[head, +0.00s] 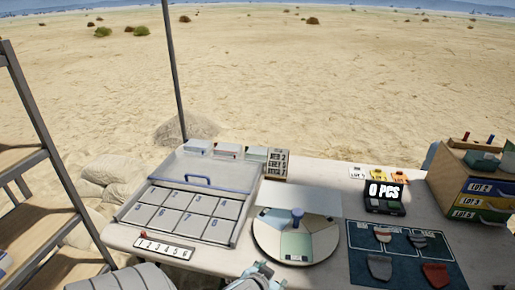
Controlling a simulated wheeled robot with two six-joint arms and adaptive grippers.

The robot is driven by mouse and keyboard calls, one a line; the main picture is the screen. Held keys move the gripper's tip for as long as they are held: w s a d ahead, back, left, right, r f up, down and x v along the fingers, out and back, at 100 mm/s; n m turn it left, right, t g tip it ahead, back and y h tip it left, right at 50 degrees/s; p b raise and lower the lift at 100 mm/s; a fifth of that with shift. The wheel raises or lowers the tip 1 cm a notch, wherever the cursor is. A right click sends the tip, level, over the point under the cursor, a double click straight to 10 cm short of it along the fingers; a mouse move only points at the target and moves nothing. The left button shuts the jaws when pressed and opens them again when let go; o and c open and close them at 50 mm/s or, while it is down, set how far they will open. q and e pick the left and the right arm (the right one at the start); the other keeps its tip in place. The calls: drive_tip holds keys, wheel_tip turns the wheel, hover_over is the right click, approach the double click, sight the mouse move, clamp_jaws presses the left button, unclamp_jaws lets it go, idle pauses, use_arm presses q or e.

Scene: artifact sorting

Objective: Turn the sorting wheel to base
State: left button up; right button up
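The sorting wheel (266,246) is a round, pale disc lying flat on the table at the front middle. It has coloured sectors, among them a green one (296,246) and a grey-blue one. A blue knob (297,214) stands up near its middle. A pale panel (310,199) hides its back part. A pale grey gripper (260,272), which I take to be my left, shows at the bottom edge just in front of the wheel, apart from the knob. Its fingers are too small and cut off to tell open from shut. My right gripper is not in view.
Left of the wheel is a numbered tray (187,212) with a blue handle. Right are a dark mat (398,268) with several sherds, a display (384,196) reading "0 PCS", and lot drawers (482,188). A number strip (164,247) lies front left. A rack (40,130) stands far left.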

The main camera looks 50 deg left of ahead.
use_arm(q)
drive_tip(key=s+d+f+m+g+h, duration=0.2)
drive_tip(key=s+d+f+g, duration=0.1)
drive_tip(key=s+d+f, duration=0.2)
drive_tip(key=s+f, duration=0.2)
drive_tip(key=s, duration=0.2)
drive_tip(key=shift+d+g, duration=0.2)
drive_tip(key=shift+g, duration=0.2)
drive_tip(key=shift+s+f, duration=0.1)
